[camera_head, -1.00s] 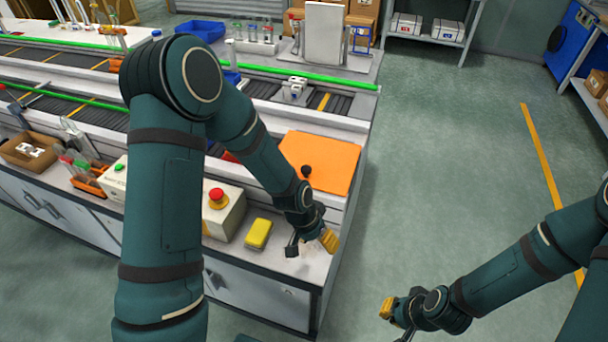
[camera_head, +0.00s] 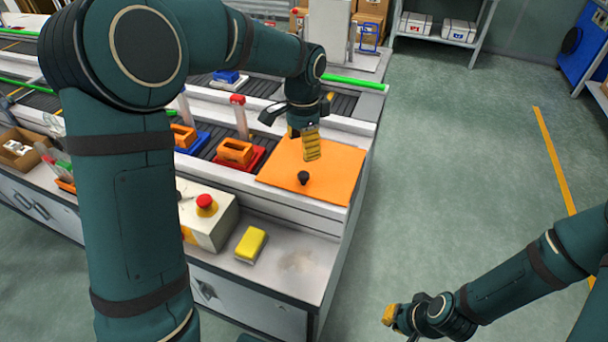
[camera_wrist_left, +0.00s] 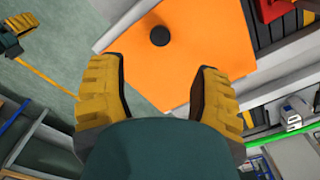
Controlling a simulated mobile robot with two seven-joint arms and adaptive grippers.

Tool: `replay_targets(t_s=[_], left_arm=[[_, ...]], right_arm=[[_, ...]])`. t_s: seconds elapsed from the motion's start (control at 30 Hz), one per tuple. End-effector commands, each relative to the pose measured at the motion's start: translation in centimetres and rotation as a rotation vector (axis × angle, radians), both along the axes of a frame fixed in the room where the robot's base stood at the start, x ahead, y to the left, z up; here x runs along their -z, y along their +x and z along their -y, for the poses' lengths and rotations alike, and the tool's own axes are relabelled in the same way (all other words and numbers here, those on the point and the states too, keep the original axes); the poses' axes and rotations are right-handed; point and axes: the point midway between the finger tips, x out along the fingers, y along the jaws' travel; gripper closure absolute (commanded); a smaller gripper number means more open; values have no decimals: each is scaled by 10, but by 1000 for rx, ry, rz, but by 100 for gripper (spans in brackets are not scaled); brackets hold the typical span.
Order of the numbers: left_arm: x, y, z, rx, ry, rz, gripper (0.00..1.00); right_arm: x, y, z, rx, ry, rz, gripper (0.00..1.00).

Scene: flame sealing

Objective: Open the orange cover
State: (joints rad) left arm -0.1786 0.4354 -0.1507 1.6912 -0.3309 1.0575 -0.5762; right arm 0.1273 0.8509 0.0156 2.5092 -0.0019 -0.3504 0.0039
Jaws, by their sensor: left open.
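The orange cover (camera_head: 328,177) is a flat panel lying at the right end of the bench, with a black knob (camera_head: 303,177) standing up from it. In the left wrist view, the orange cover (camera_wrist_left: 212,40) fills the upper middle and its knob (camera_wrist_left: 160,35) is just beyond the fingertips. My left gripper (camera_head: 304,146) is over the far part of the cover, apart from the knob. In the wrist view, its yellow fingers (camera_wrist_left: 163,72) are spread with nothing between them. My right gripper (camera_head: 388,316) is low over the floor at the right, and its jaws are unclear.
A box with a red button (camera_head: 206,202) and a yellow block (camera_head: 250,244) sit on the front shelf. Orange pieces on coloured bases (camera_head: 236,152) stand left of the cover. A green rail (camera_head: 352,83) runs behind. The floor at right is clear.

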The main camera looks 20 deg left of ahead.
Motion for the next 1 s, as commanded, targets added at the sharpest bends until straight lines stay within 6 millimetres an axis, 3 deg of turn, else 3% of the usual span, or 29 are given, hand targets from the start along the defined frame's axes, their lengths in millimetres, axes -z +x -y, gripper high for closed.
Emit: replay_targets(t_s=[0.03, 0.2, 0.5, 0.97, 1.0], left_arm=[[15, -1, 0, 0, 1, -5, 36], [49, -1, 0, 0, 1, -5, 36], [93, 0, 0, -1, 0, -3, 36], [104, 0, 0, -1, -1, -1, 36], [104, 0, 0, -1, 0, -1, 41]], right_arm=[[5, 1, 0, 1, 0, 2, 100], [13, 2, 0, 1, -1, 6, 100], [24, 5, 1, 3, -3, 11, 100], [25, 5, 1, 3, -3, 13, 100], [25, 5, 1, 4, -3, 12, 100]])
